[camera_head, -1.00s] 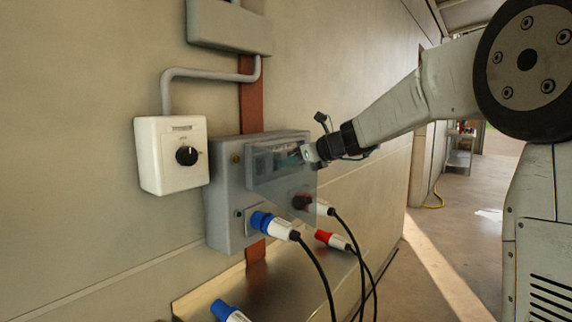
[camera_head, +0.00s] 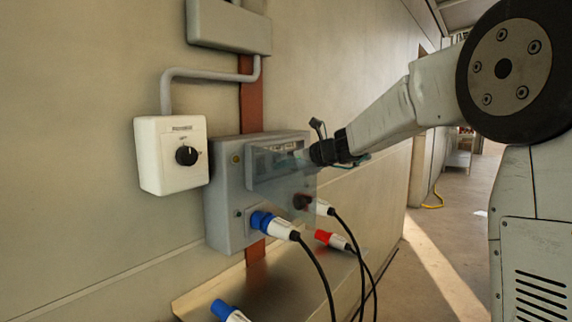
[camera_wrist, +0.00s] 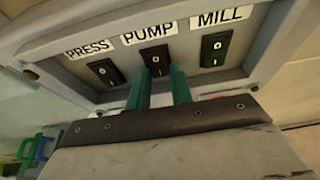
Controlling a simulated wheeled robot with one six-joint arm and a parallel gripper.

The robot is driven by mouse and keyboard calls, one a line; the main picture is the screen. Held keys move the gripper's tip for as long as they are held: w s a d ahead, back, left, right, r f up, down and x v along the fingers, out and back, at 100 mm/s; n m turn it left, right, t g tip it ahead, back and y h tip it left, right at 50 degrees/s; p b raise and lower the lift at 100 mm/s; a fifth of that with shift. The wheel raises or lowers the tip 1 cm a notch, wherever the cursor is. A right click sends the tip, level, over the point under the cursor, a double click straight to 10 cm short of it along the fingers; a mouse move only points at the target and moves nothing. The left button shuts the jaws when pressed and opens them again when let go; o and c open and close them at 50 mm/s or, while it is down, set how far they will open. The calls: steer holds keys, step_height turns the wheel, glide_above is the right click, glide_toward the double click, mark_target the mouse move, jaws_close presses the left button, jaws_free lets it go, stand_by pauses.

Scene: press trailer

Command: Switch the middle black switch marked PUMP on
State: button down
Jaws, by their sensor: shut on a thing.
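In the wrist view, three black rocker switches sit in a row under white labels. The PUMP switch (camera_wrist: 156,60) is in the middle, between the PRESS switch (camera_wrist: 105,73) and the MILL switch (camera_wrist: 214,49). My gripper (camera_wrist: 160,80) has its two green fingers at the PUMP switch, one on each side of its lower part. The fingers are shut on it, with the switch between their tips. In the head view, my gripper (camera_head: 304,155) reaches the switch row of the grey box (camera_head: 226,190) from the right. The fingertips are hard to make out there.
A clear cover (camera_head: 285,180) juts from the box's front near my gripper. A white dial box (camera_head: 170,170) is at the left.

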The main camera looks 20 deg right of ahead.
steer(key=shift+f+t+y, duration=0.35)
steer(key=shift+t+y, duration=0.25)
steer(key=shift+t, duration=0.3)
steer(key=c, duration=1.2)
jaws_free()
steer(key=shift+a, duration=0.1)
steer(key=shift+c, duration=0.2)
steer(key=v, duration=0.8)
